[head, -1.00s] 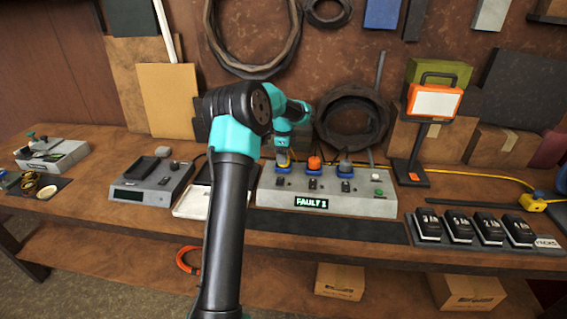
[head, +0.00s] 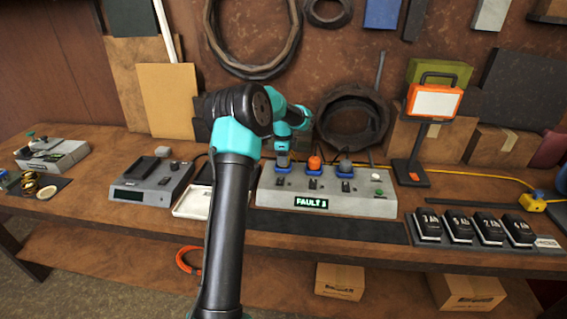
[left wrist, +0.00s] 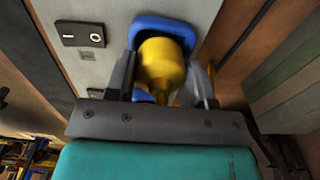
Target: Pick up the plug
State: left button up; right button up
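The yellow plug (left wrist: 161,66) sits in a blue-rimmed socket (left wrist: 205,37) on the grey power panel. In the left wrist view it stands between the two fingers of my left gripper (left wrist: 163,85), one on each side. The fingers look apart, not clearly pressing on the plug. In the head view my left gripper (head: 283,158) is down at the leftmost socket of the grey panel (head: 235,195) and hides most of the plug. An orange plug (head: 314,163) and a dark plug (head: 345,166) sit in the other two sockets. My right gripper is not in view.
The panel has a lit "FAULT" display (head: 311,203), rocker switches and a green button (head: 378,192). A charger (head: 150,185) stands to the left. Several black batteries (head: 457,228) and a work lamp (head: 434,102) stand to the right. The bench front is mostly clear.

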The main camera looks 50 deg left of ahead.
pick_arm(q)
jog(key=c, duration=0.4)
jog(key=shift+r, duration=0.15)
jog(key=shift+r, duration=1.4)
jog(key=shift+s+d+r, duration=0.1)
jog(key=shift+d+r, duration=0.05)
jog(key=shift+r, duration=0.15)
jog(key=s+d+r, duration=0.1)
jog(key=s+d, duration=0.9)
jog(key=d, duration=0.1)
jog(key=shift+s+d+r, duration=0.15)
jog(key=shift+s+d, duration=0.05)
jog(key=shift+d, duration=0.2)
